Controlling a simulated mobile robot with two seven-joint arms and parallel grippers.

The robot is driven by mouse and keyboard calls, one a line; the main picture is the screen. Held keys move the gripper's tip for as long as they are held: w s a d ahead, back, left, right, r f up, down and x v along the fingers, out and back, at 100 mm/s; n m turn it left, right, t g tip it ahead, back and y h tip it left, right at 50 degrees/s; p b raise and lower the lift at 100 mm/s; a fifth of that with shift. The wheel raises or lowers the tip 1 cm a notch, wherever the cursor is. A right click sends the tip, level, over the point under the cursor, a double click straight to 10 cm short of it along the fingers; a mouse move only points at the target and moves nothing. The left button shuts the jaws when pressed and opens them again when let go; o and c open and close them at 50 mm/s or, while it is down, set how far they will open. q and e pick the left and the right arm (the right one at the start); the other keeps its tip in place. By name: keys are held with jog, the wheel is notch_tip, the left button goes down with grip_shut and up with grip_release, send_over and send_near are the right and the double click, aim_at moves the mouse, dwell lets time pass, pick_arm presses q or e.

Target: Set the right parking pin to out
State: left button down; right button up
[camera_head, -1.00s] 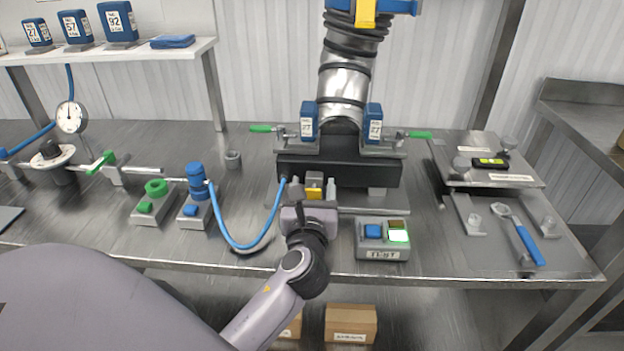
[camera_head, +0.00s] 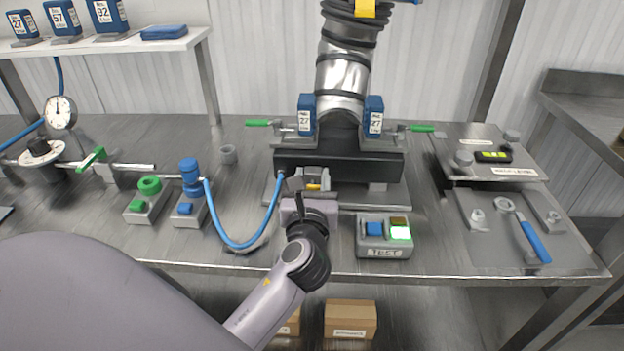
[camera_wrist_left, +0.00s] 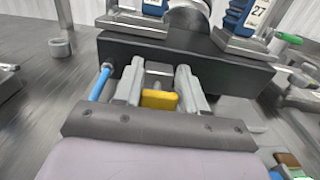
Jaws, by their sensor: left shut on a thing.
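A green-handled pin (camera_head: 422,128) sticks out to the right from the right bracket of the black block (camera_head: 340,166), under the right blue "27" cartridge (camera_head: 373,117). A matching green-handled pin (camera_head: 257,123) sticks out on the left side. My left gripper (camera_head: 312,183) is at the front of the black block, away from both green handles. In the left wrist view its fingers (camera_wrist_left: 159,88) are on either side of a yellow tab (camera_wrist_left: 159,100) and shut on it. The fingers partly hide the tab in the head view. My right gripper is out of view.
A test box (camera_head: 384,238) with a lit green button stands right of my left gripper. A blue hose (camera_head: 238,245) loops at its left. A plate with a level (camera_head: 493,157) and a blue-handled wrench (camera_head: 533,241) lie at the right.

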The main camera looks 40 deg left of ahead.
aim_at(311, 188)
pick_arm(q)
jog(key=shift+p+v, duration=0.65)
jog(key=shift+v, duration=1.25)
jog(key=shift+f, duration=0.2)
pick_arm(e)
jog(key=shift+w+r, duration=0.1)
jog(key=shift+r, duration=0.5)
pick_arm(q)
jog(key=c, duration=0.7)
grip_release()
jog(key=shift+s, duration=0.1)
jog(key=shift+r, duration=0.15)
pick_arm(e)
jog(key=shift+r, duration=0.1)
